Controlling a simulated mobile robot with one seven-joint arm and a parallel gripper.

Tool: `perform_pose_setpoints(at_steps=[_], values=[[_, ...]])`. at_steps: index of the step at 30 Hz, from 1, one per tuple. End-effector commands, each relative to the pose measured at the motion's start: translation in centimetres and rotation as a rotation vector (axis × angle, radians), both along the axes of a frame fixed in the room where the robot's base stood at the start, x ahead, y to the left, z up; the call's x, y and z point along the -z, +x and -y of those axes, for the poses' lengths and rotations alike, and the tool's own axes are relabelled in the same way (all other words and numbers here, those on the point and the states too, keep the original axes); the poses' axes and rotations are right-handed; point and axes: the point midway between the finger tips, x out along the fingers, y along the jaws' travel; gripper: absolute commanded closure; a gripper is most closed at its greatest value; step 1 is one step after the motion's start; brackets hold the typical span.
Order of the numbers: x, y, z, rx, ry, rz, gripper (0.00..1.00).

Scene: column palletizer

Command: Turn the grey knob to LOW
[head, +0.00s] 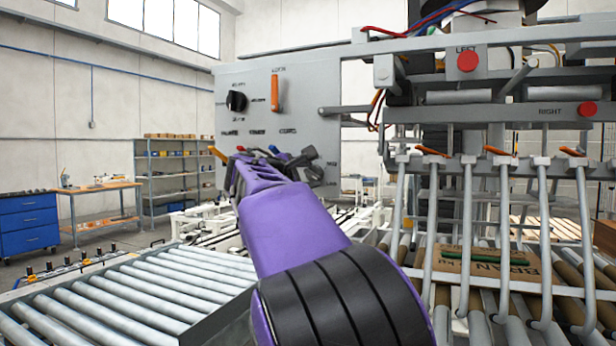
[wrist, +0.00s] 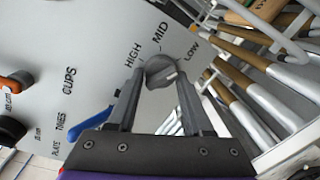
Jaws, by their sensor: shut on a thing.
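The grey knob (wrist: 161,70) sits on the light grey control panel (wrist: 60,30), with HIGH, MID and LOW printed around it in the wrist view. My gripper (wrist: 160,77) is shut on the knob, one finger on each side of it. A small pale mark shows on the knob's right side, toward the LOW side; its exact setting is hard to read. In the head view my gripper (head: 312,170) is at the lower right of the panel (head: 315,95) and largely hides the knob.
The panel also carries a black knob (head: 236,101), an upright orange handle (head: 275,93) and a blue lever (wrist: 90,125) left of my gripper. Roller conveyors (head: 130,290) lie below. A metal frame with hooked bars (head: 470,220) stands close on the right.

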Motion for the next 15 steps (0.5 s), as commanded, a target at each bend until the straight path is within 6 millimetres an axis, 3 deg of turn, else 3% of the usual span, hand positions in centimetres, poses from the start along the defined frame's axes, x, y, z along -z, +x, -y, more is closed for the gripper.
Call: perform_pose_setpoints(at_steps=[5,6,9,10,15], values=[[-0.01,-0.01,0.04,0.001,0.001,0.000,1.00],[-0.01,-0.01,0.04,0.001,0.000,0.000,0.42],[0.00,0.00,0.03,0.001,0.000,0.000,0.24],[0.00,0.00,0.03,0.001,0.000,0.000,0.20],[0.00,-0.01,0.01,0.000,0.000,0.000,0.20]])
